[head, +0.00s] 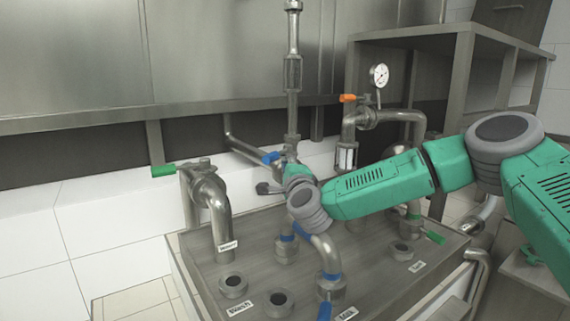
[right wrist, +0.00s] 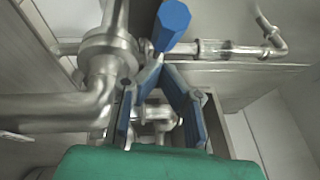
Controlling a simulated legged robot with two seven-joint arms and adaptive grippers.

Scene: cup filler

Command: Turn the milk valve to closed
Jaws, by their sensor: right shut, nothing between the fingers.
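A blue valve handle (head: 271,158) sits on the pipework behind my right gripper. In the right wrist view a blue handle (right wrist: 172,25) is large, just beyond the fingertips, beside a steel pipe joint. My right gripper (head: 265,188) is shut and empty, just below and in front of the blue handle. The wrist view shows its fingers (right wrist: 161,68) with nothing between them; I cannot tell whether they touch the handle. Another blue handle (head: 324,310) is at the front edge, beside a small label (head: 346,313), perhaps reading milk. My left gripper is not in view.
A steel counter (head: 210,290) carries several pipes and open ports. A green handle (head: 164,170) is at left, an orange handle (head: 348,98) and gauge (head: 379,75) at the back. Pipes crowd the wrist.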

